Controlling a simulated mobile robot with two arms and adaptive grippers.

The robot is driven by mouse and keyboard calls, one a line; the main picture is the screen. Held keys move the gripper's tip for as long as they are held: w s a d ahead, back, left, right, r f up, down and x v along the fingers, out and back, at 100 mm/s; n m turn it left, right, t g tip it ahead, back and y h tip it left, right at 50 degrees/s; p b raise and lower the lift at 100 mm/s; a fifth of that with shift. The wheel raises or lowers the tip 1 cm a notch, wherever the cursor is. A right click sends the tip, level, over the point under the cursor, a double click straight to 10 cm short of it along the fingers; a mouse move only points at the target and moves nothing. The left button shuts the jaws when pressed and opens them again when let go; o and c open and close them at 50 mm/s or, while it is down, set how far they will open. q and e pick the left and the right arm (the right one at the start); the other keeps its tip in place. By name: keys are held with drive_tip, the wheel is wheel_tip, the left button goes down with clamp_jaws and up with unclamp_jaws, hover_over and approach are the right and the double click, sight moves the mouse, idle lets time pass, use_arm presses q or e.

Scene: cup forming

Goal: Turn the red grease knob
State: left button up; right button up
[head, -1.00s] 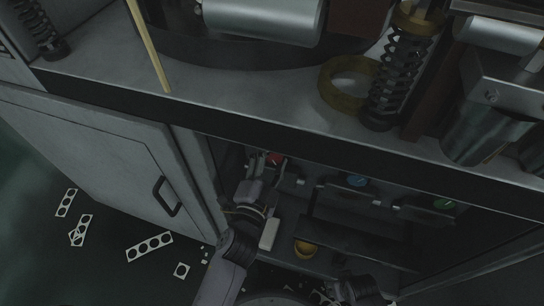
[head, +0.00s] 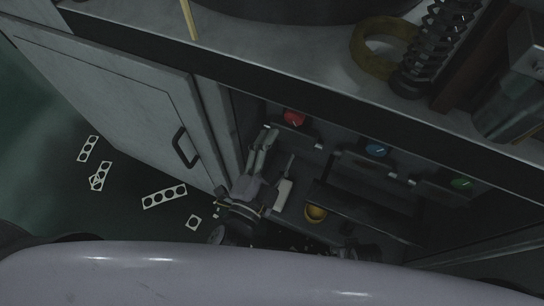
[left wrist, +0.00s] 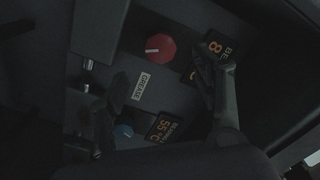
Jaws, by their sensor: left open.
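The red grease knob (head: 293,117) is on the panel inside the open cabinet, at the left of the row of knobs. My left gripper (head: 268,138) is inside the cabinet, just below and left of the knob. In the left wrist view its fingers (left wrist: 163,75) are apart, with the knob beyond the gap and nothing held. My right gripper (head: 349,249) is a dark shape low in the cabinet; its fingers cannot be made out.
A blue knob (head: 377,149) and a green knob (head: 461,183) sit further right. The cabinet door (head: 120,105) stands open at left. A yellow cup-like object (head: 315,213) is low inside. Punched white scraps (head: 164,196) lie on the floor. The machine's ledge (head: 300,75) overhangs the opening.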

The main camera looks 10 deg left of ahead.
use_arm(q)
drive_tip(key=shift+v, duration=1.4)
drive_tip(key=s+a+f+n+g+y, duration=0.2)
drive_tip(key=a+f+n+g, duration=0.15)
drive_tip(key=f, duration=0.65)
drive_tip(key=s+a+f+n+g+y, duration=0.1)
drive_tip(key=s+a+f+n+g, duration=0.25)
drive_tip(key=f, duration=0.75)
drive_tip(key=a+f+n+g+y, duration=0.2)
drive_tip(key=a+f+n+g, duration=0.15)
drive_tip(key=a+f, duration=0.45)
drive_tip(key=s+a+f+n+g, duration=0.2)
drive_tip(key=s+f+g, duration=0.35)
drive_tip(key=f, duration=0.25)
drive_tip(key=s+a+p, duration=0.2)
drive_tip(key=s+p, duration=1.3)
drive_tip(key=s, duration=0.2)
drive_tip(key=shift+a+r+m+y+p, duration=0.3)
drive_tip(key=shift+a+r+m+p, duration=0.05)
drive_tip(key=shift+r+p, duration=0.1)
use_arm(e)
drive_tip(key=s+d+g, duration=0.1)
drive_tip(key=s+d, duration=0.2)
drive_tip(key=s, duration=1.3)
drive_tip(key=shift+s+r, duration=0.15)
drive_tip(key=shift+s, duration=0.1)
